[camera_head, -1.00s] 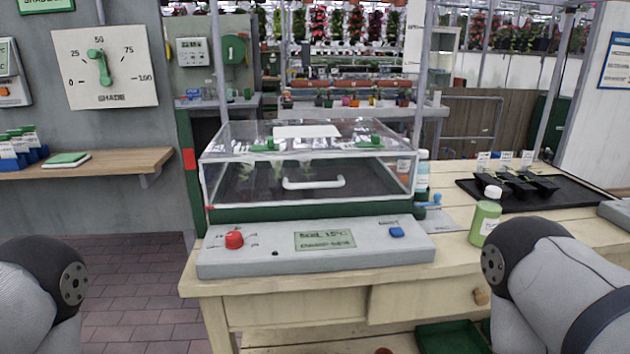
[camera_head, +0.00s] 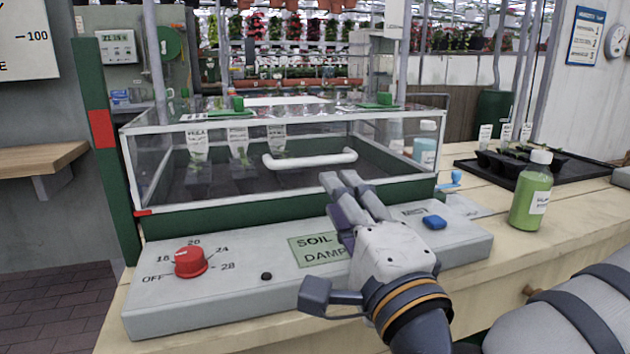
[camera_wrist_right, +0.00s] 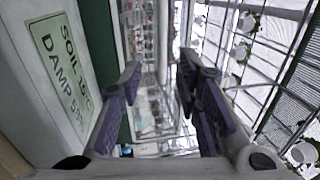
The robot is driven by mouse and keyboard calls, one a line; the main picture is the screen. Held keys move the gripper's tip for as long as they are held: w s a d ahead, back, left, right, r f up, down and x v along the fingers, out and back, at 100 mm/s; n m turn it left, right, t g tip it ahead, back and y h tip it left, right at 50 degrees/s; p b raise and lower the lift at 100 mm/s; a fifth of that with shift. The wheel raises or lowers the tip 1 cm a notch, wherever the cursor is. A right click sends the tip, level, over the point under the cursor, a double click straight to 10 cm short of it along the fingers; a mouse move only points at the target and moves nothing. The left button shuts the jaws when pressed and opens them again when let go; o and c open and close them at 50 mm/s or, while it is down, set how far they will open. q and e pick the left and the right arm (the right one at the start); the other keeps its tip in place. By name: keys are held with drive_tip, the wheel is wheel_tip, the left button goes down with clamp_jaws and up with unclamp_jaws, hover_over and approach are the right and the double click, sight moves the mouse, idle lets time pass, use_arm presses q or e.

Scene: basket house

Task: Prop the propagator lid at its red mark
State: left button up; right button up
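The clear propagator lid (camera_head: 230,183) has a white frame and appears down on its green base (camera_head: 290,216). Its white handle (camera_head: 310,160) is on the front face. A red mark (camera_head: 103,129) is on the green post left of the lid. A smaller red piece (camera_head: 142,213) is at the lid's lower left front corner. My right gripper (camera_head: 328,238) is open and empty, in front of the lid and over the control panel, below the handle. Its spread fingers also show in the right wrist view (camera_wrist_right: 158,82). My left gripper is out of view.
The grey control panel (camera_head: 235,290) has a red knob (camera_head: 190,262) and a blue button (camera_head: 434,222). A green bottle (camera_head: 531,195) stands on the bench at right, before a black tray (camera_head: 475,168). Labelled seedlings (camera_head: 240,160) are inside the propagator.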

sight(316, 163)
drive_tip(key=x, duration=1)
drive_tip(key=shift+w+a+r, duration=0.2)
drive_tip(key=shift+c, duration=0.2)
clamp_jaws()
